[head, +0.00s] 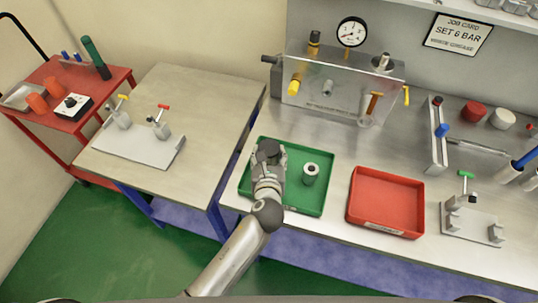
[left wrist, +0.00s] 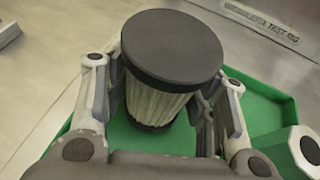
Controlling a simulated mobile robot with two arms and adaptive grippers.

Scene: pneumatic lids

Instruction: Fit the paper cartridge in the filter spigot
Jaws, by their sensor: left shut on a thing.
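The paper cartridge (left wrist: 158,90) has white pleats between dark round end caps. My left gripper (left wrist: 160,118) is shut on it, with fingers on both sides, in the left wrist view. In the head view the left gripper (head: 268,165) holds it over the green tray, and mostly its dark top cap (head: 268,148) shows. The test rig (head: 340,85) stands behind, with a clear front panel. A short grey stub (head: 328,87) shows on it, and a metal fitting (head: 382,62) stands at its top right. I cannot tell which is the filter spigot. My right gripper is out of view.
A pale hexagonal part (head: 310,174) with a dark hole stands in the green tray (head: 317,211). An empty red tray (head: 385,205) lies to its right. The rig carries a gauge (head: 351,31) and a yellow-handled fitting (head: 295,84). The left table's front is clear.

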